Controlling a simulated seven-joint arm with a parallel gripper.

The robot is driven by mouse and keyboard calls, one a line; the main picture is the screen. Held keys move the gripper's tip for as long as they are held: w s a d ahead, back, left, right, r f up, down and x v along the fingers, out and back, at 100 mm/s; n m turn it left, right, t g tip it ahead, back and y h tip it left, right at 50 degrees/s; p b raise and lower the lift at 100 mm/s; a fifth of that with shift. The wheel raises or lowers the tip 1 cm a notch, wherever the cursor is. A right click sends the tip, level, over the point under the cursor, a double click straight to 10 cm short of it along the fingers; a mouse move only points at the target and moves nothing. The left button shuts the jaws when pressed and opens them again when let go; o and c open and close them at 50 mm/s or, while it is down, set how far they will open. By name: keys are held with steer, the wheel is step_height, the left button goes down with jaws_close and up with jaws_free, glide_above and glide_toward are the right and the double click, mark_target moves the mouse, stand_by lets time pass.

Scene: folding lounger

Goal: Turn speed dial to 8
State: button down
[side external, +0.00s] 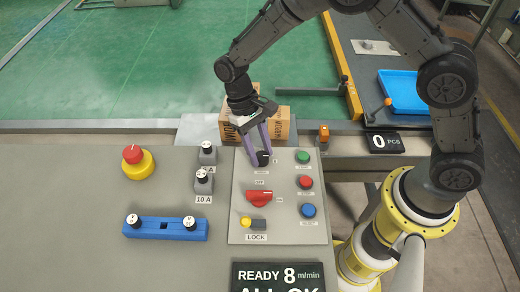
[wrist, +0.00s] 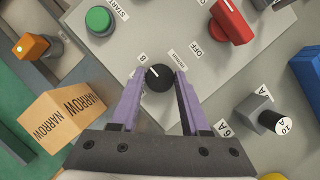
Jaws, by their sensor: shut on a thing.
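The black speed dial (side external: 264,158) sits at the top of the light grey control panel (side external: 238,208). It also shows in the wrist view (wrist: 159,79), where its white pointer mark points up and left towards an "8" label (wrist: 142,57). My gripper (wrist: 158,75) has its two purple fingers on either side of the dial, shut on it. In the side view my gripper (side external: 261,150) reaches down onto the dial from above. A display (side external: 277,276) at the bottom reads "READY 8 m/min", with "ALL OK" partly cut off below.
Beside the dial are green (side external: 303,157), red (side external: 305,182) and blue (side external: 308,211) buttons, with a red switch (side external: 260,198) below. A cardboard box (side external: 283,124) stands behind the panel. A red emergency knob (side external: 132,154) and blue bar (side external: 165,230) are at left.

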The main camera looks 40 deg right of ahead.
steer(key=shift+w+r, duration=0.1)
steer(key=shift+c, duration=1.9)
jaws_free()
steer(key=v, duration=1.3)
steer(key=shift+r, duration=0.35)
steer(key=shift+d, duration=0.15)
